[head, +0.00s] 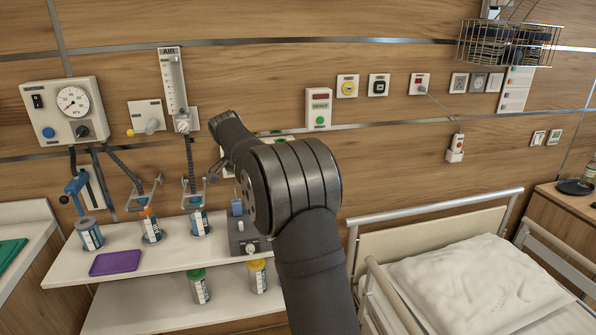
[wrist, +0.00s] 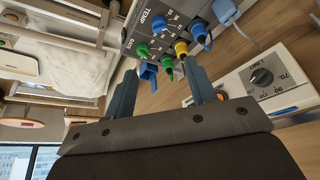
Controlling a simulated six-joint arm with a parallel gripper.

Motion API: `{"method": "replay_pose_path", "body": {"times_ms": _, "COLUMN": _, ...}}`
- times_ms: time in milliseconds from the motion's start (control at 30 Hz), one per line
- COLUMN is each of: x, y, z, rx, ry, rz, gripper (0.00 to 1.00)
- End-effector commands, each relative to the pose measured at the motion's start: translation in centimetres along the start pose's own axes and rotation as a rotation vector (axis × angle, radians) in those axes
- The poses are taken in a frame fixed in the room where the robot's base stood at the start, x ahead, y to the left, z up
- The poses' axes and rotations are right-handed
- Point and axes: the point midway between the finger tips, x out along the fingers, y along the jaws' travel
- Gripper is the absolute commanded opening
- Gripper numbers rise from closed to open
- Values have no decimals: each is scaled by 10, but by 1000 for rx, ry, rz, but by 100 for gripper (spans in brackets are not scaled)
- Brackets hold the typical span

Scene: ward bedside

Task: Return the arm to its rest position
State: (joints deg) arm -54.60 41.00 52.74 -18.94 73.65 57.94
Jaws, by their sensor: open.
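My arm (head: 310,262) rises through the middle of the head view, bent at a dark ribbed joint in front of the wall. My gripper is hidden behind the arm there. In the wrist view my gripper (wrist: 162,75) shows two fingers spread apart, with nothing held between them. Beyond the fingertips is a grey box (wrist: 172,22) with dials and green, yellow and blue connectors. The fingers look close to these connectors, but I cannot tell the gap.
A shelf (head: 150,263) with a purple tray (head: 115,262) and several canisters stands at left. A bed with a white pillow (head: 478,280) and metal rails (head: 435,208) is at right. A wall gauge unit (head: 65,110) and a wire basket (head: 508,43) are on the wall.

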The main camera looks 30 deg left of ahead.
Motion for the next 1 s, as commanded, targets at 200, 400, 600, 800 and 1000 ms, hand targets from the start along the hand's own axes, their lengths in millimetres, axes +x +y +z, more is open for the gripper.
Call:
{"method": "replay_pose_path", "body": {"times_ms": 200, "x": 28, "y": 1, "z": 0, "rx": 0, "ry": -2, "rz": 4, "gripper": 51}}
{"method": "replay_pose_path", "body": {"times_ms": 400, "x": 68, "y": 1, "z": 0, "rx": 0, "ry": -2, "rz": 4, "gripper": 51}}
{"method": "replay_pose_path", "body": {"times_ms": 600, "x": 108, "y": 1, "z": 0, "rx": 0, "ry": -1, "rz": 4, "gripper": 51}}
{"method": "replay_pose_path", "body": {"times_ms": 800, "x": 145, "y": 1, "z": 0, "rx": 0, "ry": -1, "rz": 3, "gripper": 51}}
{"method": "replay_pose_path", "body": {"times_ms": 1000, "x": 167, "y": 1, "z": -1, "rx": 1, "ry": 0, "rz": 1, "gripper": 51}}
